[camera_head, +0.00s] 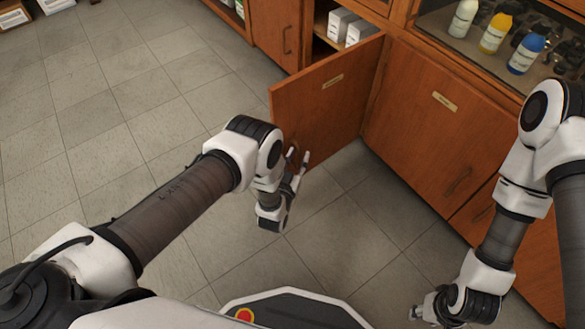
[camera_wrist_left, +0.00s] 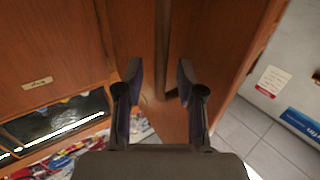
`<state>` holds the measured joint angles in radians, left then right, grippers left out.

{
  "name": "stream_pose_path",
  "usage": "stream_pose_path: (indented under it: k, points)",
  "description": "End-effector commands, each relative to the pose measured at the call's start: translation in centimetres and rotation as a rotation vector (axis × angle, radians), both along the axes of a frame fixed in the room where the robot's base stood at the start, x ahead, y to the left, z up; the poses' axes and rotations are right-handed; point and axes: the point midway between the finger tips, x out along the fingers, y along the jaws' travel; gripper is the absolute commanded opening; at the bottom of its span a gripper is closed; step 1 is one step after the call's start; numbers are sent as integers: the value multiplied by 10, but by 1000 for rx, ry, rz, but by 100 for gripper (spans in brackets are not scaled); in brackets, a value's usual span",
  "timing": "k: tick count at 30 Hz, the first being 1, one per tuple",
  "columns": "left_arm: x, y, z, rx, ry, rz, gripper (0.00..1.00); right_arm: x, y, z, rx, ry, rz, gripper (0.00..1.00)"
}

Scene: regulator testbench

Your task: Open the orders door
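A wooden cabinet door (camera_head: 318,112) with a small pale label stands swung out from the cabinet; the label is too small to read, so I cannot confirm it is the orders door. My left gripper (camera_head: 299,168) is beside the lower free edge of this door.
White boxes (camera_head: 352,28) sit in the opened compartment. A closed labelled door (camera_head: 425,120) is on the right and another closed door (camera_head: 277,32) on the left. Bottles (camera_head: 493,33) stand behind glass above. The tiled floor (camera_head: 110,120) at left is clear.

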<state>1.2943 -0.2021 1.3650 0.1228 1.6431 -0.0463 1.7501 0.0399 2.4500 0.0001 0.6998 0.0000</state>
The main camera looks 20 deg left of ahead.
Motion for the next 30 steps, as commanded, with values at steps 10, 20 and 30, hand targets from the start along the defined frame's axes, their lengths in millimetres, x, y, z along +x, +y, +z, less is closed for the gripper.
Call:
stream_pose_path:
  k: [10, 20, 30]
  points:
    - [-85, 5, -1, 0, 5, -1, 38, 0, 0, 0, 0, 0, 0, 40]
    - [-105, 7, 0, 0, -1, -2, 38, 0, 0, 0, 0, 0, 0, 40]
    - [-105, 7, 0, 0, 0, -1, 38, 0, 0, 0, 0, 0, 0, 40]
